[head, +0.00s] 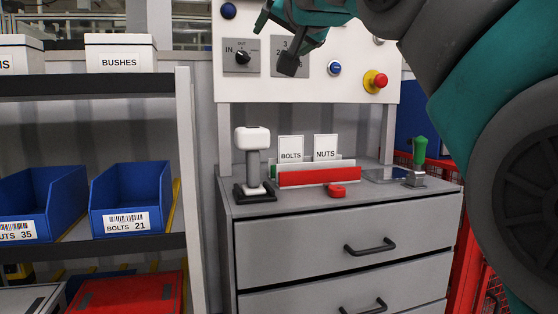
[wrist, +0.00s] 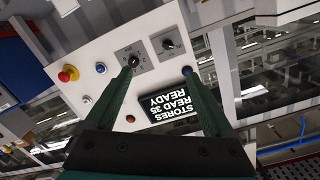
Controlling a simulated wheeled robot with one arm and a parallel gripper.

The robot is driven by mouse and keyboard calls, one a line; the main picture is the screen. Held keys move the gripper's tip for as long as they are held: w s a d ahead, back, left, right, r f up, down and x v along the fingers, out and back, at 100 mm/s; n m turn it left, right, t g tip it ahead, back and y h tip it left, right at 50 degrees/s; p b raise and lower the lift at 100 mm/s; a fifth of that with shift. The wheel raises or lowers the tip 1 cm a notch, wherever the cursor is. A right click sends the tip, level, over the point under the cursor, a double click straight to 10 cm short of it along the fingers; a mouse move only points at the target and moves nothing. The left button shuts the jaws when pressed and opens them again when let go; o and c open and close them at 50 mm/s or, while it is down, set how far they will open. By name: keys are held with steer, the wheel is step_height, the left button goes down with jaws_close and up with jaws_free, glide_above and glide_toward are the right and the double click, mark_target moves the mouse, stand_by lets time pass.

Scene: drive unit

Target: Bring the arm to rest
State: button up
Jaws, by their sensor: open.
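My gripper (head: 276,42) is at the top middle of the head view, in front of the white control panel (head: 262,88), with dark fingertips. In the wrist view my gripper (wrist: 160,72) has its two green fingers spread apart, with nothing between them but the panel behind. My teal and grey arm fills the right side of the head view and hides part of the panel.
A shelf with blue bins (head: 130,198) stands left. A red button (head: 375,81) is on the panel.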

steer(key=s+d+f+n+g+h, duration=0.1)
steer(key=s+d+f+g+h, duration=0.2)
steer(key=f, duration=1.4)
steer(key=s+d+f+g, duration=0.2)
steer(key=d+f+g, duration=0.3)
steer(key=f, duration=1.3)
steer(key=s+d+f+g, duration=0.2)
steer(key=s+f+g, duration=0.1)
steer(key=s+f, duration=0.6)
steer(key=s+d+f+n+g+h, duration=0.1)
steer(key=s+f+g, duration=0.3)
steer(key=s+f, duration=0.5)
steer(key=s+d+f+g, duration=0.3)
steer(key=s+f, duration=0.6)
steer(key=s, duration=0.2)
steer(key=shift+s+d+f, duration=0.15)
steer(key=shift+d+f, duration=0.15)
steer(key=shift+d, duration=0.05)
